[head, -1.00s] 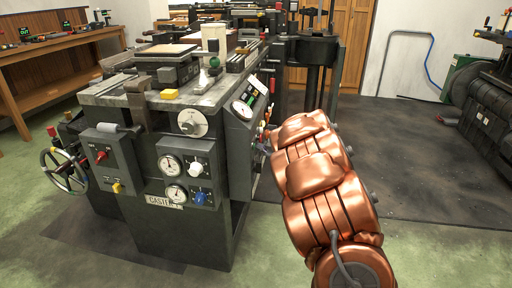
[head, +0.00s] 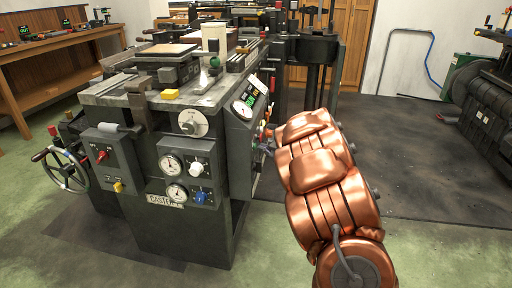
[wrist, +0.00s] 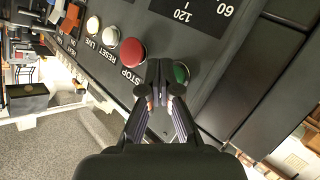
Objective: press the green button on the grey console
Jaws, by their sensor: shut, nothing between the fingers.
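The grey console (wrist: 215,92) fills much of the wrist view, as a dark sloped panel with labelled buttons. The green button (wrist: 181,73) is on it, just right of my fingertips and partly covered by the right finger. My gripper (wrist: 160,88) is shut and empty, its tips over the panel between the red button and the green one. I cannot tell whether the tips touch the panel. In the head view my copper arm hides most of the gripper and the green button; the console (head: 243,130) shows at the machine's right side.
A large red button (wrist: 132,52) marked STOP sits left of my fingertips. Two pale buttons (wrist: 110,36) marked RESET and LIVE lie further left. In the head view, the caster machine (head: 150,230) stands left of my arm, with open dark floor (head: 420,150) to the right.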

